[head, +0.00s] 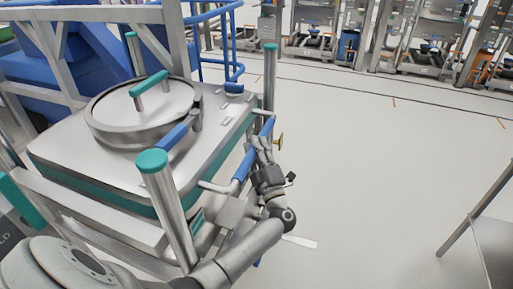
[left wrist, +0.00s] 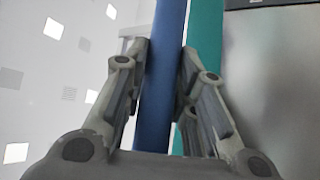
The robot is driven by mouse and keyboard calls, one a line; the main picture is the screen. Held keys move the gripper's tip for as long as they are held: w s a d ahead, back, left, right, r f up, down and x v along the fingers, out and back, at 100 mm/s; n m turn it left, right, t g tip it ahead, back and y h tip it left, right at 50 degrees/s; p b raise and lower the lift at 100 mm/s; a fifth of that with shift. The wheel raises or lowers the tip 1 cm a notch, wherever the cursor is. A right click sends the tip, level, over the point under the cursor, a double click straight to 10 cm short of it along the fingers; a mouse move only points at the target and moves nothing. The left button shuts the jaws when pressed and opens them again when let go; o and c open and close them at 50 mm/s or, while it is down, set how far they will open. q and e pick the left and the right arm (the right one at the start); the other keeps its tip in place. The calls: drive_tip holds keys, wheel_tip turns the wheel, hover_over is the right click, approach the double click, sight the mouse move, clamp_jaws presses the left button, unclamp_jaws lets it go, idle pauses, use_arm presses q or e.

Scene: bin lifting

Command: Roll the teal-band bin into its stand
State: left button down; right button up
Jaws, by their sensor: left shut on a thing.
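The teal-band bin (head: 215,140) is a grey metal bin with a teal stripe below its top, a round lid with a teal handle, and corner posts with teal caps. It stands upright at the left of the head view. My left gripper (head: 262,150) is shut on the blue handle bar (head: 245,165) on the bin's right side. In the left wrist view the blue bar (left wrist: 165,75) runs between the fingers (left wrist: 158,70), with a teal strip beside it. My right gripper is out of view. I cannot tell which structure is the stand.
A grey frame (head: 90,13) with blue panels and blue railings (head: 222,70) rises behind the bin. Open pale floor (head: 370,150) lies to the right. Racks of equipment (head: 420,60) line the back. A grey metal edge (head: 490,235) juts in at lower right.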

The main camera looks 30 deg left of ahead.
sight(194, 133)
use_arm(q)
drive_tip(key=shift+a, duration=0.15)
drive_tip(key=s+a, duration=0.1)
drive_tip(key=a, duration=0.5)
drive_tip(key=s+a, duration=0.2)
drive_tip(key=a, duration=0.5)
drive_tip(key=s+a, duration=0.2)
drive_tip(key=a, duration=0.5)
drive_tip(key=shift+s+a, duration=0.15)
drive_tip(key=shift+s, duration=0.05)
drive_tip(key=s+a+b, duration=0.3)
drive_tip(key=a+b, duration=0.1)
drive_tip(key=a, duration=0.9)
drive_tip(key=shift+f, duration=0.3)
drive_tip(key=shift+a+r, duration=0.1)
drive_tip(key=shift+a, duration=0.05)
